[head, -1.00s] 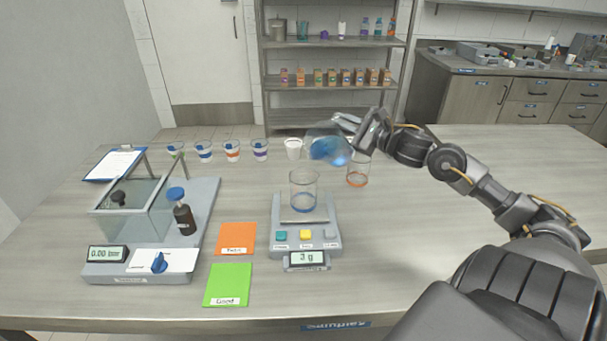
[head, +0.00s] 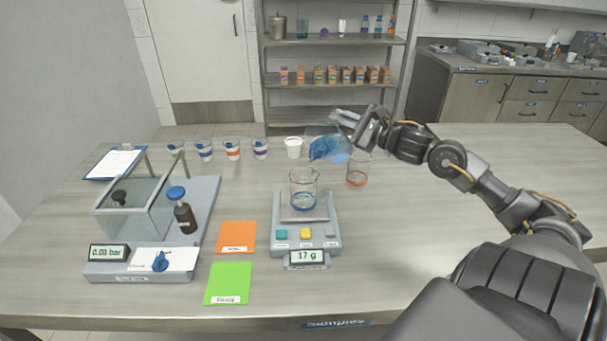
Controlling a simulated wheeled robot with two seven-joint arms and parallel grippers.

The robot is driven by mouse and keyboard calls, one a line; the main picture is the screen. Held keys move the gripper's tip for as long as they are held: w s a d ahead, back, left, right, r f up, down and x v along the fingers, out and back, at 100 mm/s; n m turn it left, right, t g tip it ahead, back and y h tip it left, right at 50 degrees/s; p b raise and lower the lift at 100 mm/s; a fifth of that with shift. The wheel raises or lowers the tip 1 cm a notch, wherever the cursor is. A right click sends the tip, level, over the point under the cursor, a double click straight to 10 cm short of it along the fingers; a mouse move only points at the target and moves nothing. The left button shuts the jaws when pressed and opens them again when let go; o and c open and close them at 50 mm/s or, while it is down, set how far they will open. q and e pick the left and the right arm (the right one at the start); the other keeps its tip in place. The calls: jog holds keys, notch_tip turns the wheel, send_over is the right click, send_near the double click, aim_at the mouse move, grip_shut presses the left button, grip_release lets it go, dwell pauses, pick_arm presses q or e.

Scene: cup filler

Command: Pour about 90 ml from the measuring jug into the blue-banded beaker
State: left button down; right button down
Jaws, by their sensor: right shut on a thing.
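My right gripper (head: 347,121) is shut on the clear measuring jug (head: 338,144), which holds blue liquid. The jug is tilted to the left, above and behind the blue-banded beaker (head: 303,184). The beaker stands upright on the scale (head: 283,226), with a little blue at its bottom. The scale's display (head: 307,257) reads 17 g. A stream between jug and beaker is too faint to make out. My left gripper is not in view.
An orange-banded beaker (head: 357,177) stands just right of the scale, below the jug. Several small cups line the back, with a white cup (head: 293,147) nearest. The right of the table is clear.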

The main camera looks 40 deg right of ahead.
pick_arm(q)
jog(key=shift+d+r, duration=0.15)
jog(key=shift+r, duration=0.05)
pick_arm(e)
jog(key=shift+a+r, duration=0.2)
jog(key=shift+r, duration=0.15)
